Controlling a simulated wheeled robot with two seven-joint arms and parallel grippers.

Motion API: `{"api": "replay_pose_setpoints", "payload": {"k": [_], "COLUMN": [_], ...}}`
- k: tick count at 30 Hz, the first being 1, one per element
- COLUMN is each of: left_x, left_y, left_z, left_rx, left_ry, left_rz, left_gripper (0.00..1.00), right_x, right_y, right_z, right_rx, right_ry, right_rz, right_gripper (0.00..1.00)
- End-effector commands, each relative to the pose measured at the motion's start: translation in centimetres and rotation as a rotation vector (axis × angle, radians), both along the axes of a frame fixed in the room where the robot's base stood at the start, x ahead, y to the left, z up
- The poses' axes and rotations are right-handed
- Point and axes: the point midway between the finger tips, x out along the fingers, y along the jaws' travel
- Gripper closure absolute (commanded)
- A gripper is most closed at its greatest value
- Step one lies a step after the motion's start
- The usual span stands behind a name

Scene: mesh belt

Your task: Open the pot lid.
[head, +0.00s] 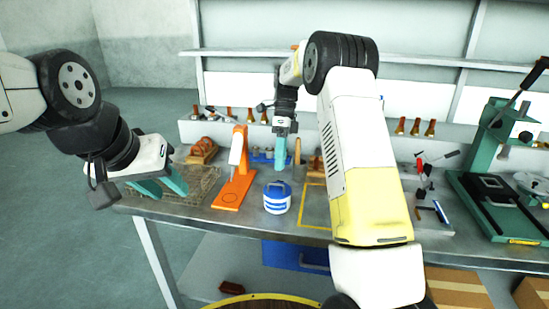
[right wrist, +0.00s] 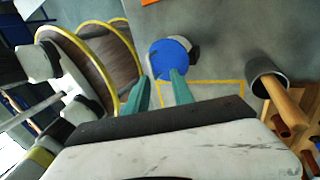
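A small white pot (head: 276,204) with blue bands and a blue lid (head: 277,188) stands upright on the metal workbench. The lid sits on the pot. In the right wrist view the blue lid (right wrist: 170,58) is just beyond my fingertips, with a dark and pale part at its right side. My right gripper (head: 281,163) points down above and behind the pot. Its teal fingers (right wrist: 160,80) are apart with nothing between them. My left gripper (head: 164,186) is over the bench's left end, its teal fingers apart and empty.
An orange stand (head: 236,175) is close left of the pot. A yellow outlined area (head: 313,207) of bare bench lies to its right. A green press (head: 500,160) stands far right. A grey cup with a wooden-handled tool (right wrist: 268,84) shows in the right wrist view.

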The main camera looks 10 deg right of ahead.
Motion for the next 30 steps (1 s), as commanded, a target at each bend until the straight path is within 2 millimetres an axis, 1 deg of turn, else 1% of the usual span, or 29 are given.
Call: {"api": "replay_pose_setpoints", "payload": {"k": [2,5,12,16,21,30], "left_x": [0.0,0.0,0.0,0.0,0.0,0.0], "left_y": [0.0,0.0,0.0,0.0,0.0,0.0], "left_z": [0.0,0.0,0.0,0.0,0.0,0.0], "left_rx": [0.000,0.000,0.000,0.000,0.000,0.000], "left_ry": [0.000,0.000,0.000,0.000,0.000,0.000], "left_rz": [0.000,0.000,0.000,0.000,0.000,0.000], "left_gripper": [0.64,0.64,0.64,0.64,0.64,0.64], "right_x": [0.1,0.7,2.2,2.8,3.0,3.0], "right_y": [0.0,-0.2,-0.7,-0.9,-1.0,-1.0], "right_z": [0.3,1.3,4.9,6.2,7.0,7.1], "right_rx": [0.000,0.000,0.000,0.000,0.000,0.000], "right_ry": [-0.001,-0.003,-0.002,-0.002,0.000,0.000], "right_rz": [0.000,0.000,0.000,0.000,0.000,0.001], "right_gripper": [0.71,0.71,0.71,0.71,0.71,0.71]}}
